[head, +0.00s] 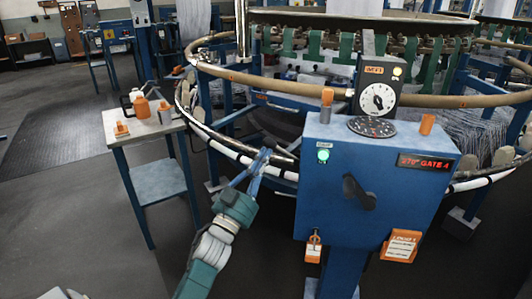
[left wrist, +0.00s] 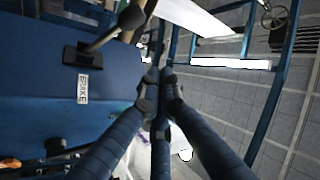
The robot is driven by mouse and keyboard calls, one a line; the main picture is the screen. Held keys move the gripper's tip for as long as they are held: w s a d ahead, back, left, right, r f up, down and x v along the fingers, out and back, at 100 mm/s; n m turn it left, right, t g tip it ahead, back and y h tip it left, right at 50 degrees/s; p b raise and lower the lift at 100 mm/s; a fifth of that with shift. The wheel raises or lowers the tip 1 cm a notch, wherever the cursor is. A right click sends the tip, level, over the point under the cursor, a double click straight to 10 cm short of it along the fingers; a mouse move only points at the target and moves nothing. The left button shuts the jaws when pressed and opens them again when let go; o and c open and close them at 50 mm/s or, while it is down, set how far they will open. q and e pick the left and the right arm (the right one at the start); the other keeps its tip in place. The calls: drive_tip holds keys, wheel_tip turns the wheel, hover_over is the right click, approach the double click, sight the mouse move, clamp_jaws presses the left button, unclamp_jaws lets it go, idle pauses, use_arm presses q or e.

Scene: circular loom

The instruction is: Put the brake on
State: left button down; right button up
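In the left wrist view a lever with a dark round knob (left wrist: 131,17) rises from a black base plate (left wrist: 82,54) on a blue panel (left wrist: 35,90). A white label (left wrist: 83,89) beside it appears to read BRAKE. I cannot pick this lever out for certain in the head view. My left gripper (head: 266,152) is left of the blue control box (head: 325,170), in front of the loom's ring. In the left wrist view its fingers (left wrist: 158,80) come together with nothing visible between them, apart from the knob.
The control box has a dark handle (head: 357,192), a green lamp (head: 323,155), a dial (head: 378,98), a red display (head: 425,162) and hanging orange tags (head: 400,246). A side table (head: 160,180) with orange items stands left. The loom's ring (head: 225,72) spans behind. Floor at left is open.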

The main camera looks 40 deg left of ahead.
sight(270, 142)
use_arm(q)
drive_tip(key=w+a, duration=0.1)
drive_tip(key=w, duration=0.1)
drive_tip(key=w+b, duration=0.1)
drive_tip(key=w, duration=0.2)
drive_tip(key=w+a+r, duration=0.1)
drive_tip(key=w, duration=0.1)
drive_tip(key=shift+w+a, duration=0.3)
drive_tip(key=shift+w, duration=0.1)
drive_tip(key=shift+a+f, duration=0.2)
drive_tip(key=shift+f, duration=0.15)
use_arm(e)
drive_tip(key=shift+w+v, duration=0.2)
drive_tip(key=shift+v, duration=1)
drive_tip(key=shift+w+v, duration=0.2)
drive_tip(key=shift+v, duration=1.05)
drive_tip(key=shift+r, duration=0.1)
use_arm(q)
drive_tip(key=shift+a+f+b, duration=0.1)
drive_tip(key=shift+b, duration=0.2)
use_arm(e)
drive_tip(key=shift+d, duration=0.15)
